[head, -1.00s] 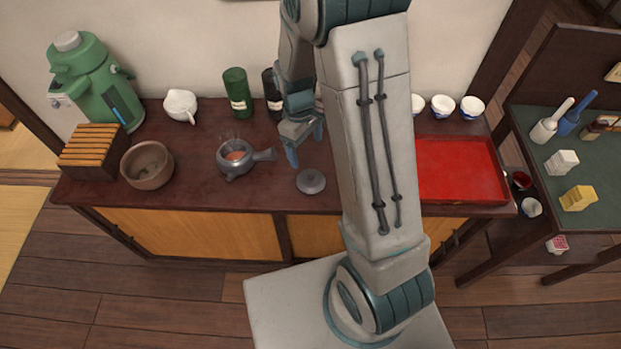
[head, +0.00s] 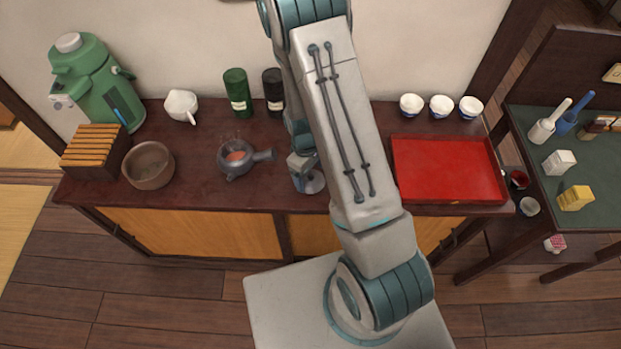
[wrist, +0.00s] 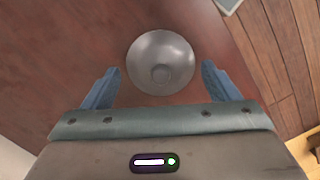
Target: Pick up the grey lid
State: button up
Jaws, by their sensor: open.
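The grey lid (wrist: 160,55) is a round disc with a small knob on top. It lies flat on the dark red-brown cabinet top (wrist: 60,50). In the head view the lid (head: 313,184) is partly hidden behind my gripper (head: 305,184). In the wrist view my gripper (wrist: 160,88) is open, with one blue finger to each side of the lid's near part. The knob shows between the fingertips. I cannot tell how high the fingers are above the top. Nothing is held.
A grey teapot (head: 231,168) with orange contents stands left of the lid, its handle pointing towards it. A red tray (head: 450,172) lies to the right. Green (head: 238,92) and black (head: 273,92) canisters stand behind. The cabinet's front edge is close to the lid.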

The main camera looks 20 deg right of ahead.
jog(key=shift+f, duration=0.55)
jog(key=shift+s, duration=0.1)
jog(key=c, duration=1.1)
jog(key=shift+s, duration=0.1)
jog(key=shift+c, duration=1.1)
